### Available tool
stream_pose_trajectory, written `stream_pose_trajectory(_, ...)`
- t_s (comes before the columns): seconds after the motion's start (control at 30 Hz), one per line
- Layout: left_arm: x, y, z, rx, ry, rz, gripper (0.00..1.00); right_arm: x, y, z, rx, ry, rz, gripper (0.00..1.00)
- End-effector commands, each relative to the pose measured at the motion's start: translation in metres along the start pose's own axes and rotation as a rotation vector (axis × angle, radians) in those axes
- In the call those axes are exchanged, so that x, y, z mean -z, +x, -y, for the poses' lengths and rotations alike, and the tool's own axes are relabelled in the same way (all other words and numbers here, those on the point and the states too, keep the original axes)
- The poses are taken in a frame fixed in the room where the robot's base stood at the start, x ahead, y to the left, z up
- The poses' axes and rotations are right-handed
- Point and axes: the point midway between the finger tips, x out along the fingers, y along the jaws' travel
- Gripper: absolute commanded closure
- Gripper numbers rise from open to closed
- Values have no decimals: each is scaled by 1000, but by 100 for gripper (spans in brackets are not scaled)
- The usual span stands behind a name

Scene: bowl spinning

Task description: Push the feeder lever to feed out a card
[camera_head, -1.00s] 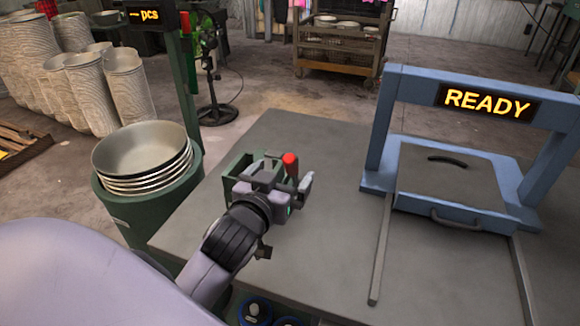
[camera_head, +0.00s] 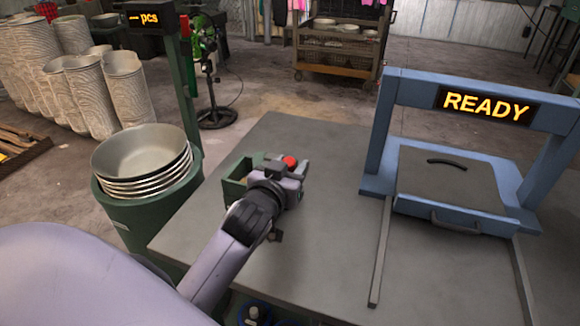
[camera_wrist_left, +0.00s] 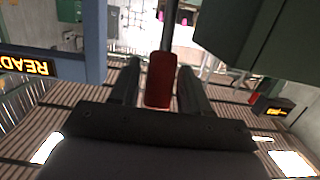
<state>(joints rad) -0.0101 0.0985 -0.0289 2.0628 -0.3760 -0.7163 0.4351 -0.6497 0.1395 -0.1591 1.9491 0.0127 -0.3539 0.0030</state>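The feeder is a small green box (camera_head: 238,183) on the grey table. Its lever has a red knob (camera_head: 290,161), which shows just beyond my left gripper (camera_head: 291,168) in the head view. In the left wrist view the red knob (camera_wrist_left: 161,80) sits between the two fingers of my left gripper (camera_wrist_left: 159,88), on a thin grey rod. The fingers are apart, with a narrow gap on the left of the knob; I cannot tell whether the right finger touches it. No card is visible. My wrist hides part of the feeder. My right gripper is not in view.
Stacked metal bowls (camera_head: 143,152) stand on a green drum left of the table. A blue frame with a READY sign (camera_head: 486,105) stands over a grey lidded box (camera_head: 448,180) at the right. The table (camera_head: 318,235) between is clear.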

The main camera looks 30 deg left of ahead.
Motion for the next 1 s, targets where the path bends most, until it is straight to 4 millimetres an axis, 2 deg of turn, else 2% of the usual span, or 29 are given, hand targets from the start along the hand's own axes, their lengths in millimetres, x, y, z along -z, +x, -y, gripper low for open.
stream_pose_trajectory(0.03,0,0,0,0,0,0,72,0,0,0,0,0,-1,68)
stream_pose_trajectory(0.07,0,0,0,0,0,0,81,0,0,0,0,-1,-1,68)
stream_pose_trajectory(0.1,0,0,0,0,0,0,85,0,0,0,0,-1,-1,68)
stream_pose_trajectory(0.57,1,1,0,0,0,0,85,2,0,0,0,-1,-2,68)
stream_pose_trajectory(1.0,14,25,0,-1,-1,-1,85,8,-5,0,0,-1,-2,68)
